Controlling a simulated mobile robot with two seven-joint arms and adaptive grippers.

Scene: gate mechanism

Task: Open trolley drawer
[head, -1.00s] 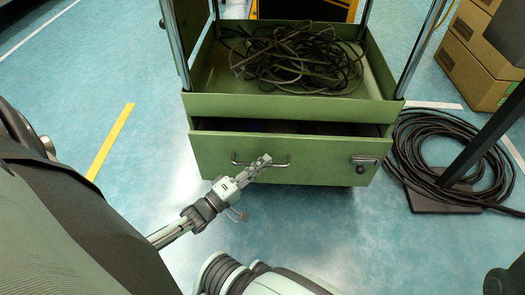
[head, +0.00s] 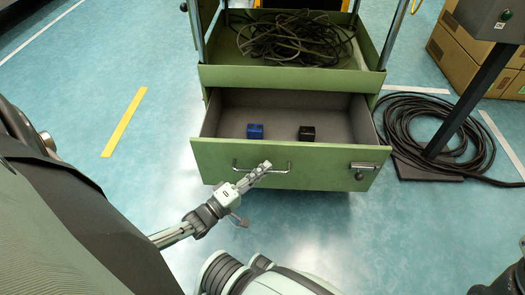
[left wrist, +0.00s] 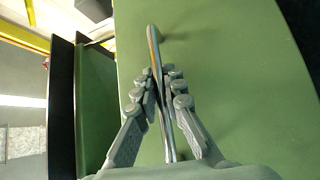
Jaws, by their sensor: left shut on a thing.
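The green trolley drawer (head: 300,160) is pulled well out from the trolley, and its grey inside shows. A blue cube (head: 255,131) and a black cube (head: 306,133) lie on the drawer's floor. The metal bar handle (head: 240,169) runs across the drawer front. My left gripper (head: 262,168) is at the handle; in the left wrist view its fingers (left wrist: 163,90) are shut around the handle bar (left wrist: 154,50), one on each side.
Coiled black cable (head: 285,38) fills the tray above the drawer. A latch (head: 364,167) sits at the drawer front's right. More cable (head: 430,130) lies on the floor at right by a post's base. Cardboard boxes (head: 465,55) stand behind. Floor left of the trolley is clear.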

